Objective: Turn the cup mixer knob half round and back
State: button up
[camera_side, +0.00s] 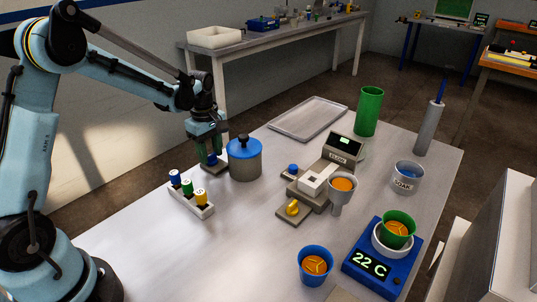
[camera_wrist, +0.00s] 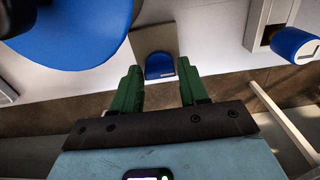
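The blue knob (camera_wrist: 160,66) sits on a small grey plate (camera_wrist: 153,38) beside a grey pot with a blue lid (camera_side: 244,157), which I take to be the cup mixer. In the side view the knob (camera_side: 212,159) shows low under my gripper, partly hidden by the fingers. My gripper (camera_side: 207,146) points down over the plate, left of the pot. In the wrist view its green fingers (camera_wrist: 159,75) stand apart, one on each side of the knob, with a gap on both sides. Nothing is held. The blue lid (camera_wrist: 68,25) fills the upper left there.
A tray (camera_side: 308,119) lies behind.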

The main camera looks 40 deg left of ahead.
jog(key=c, duration=0.6)
jog(key=shift+c, duration=0.2)
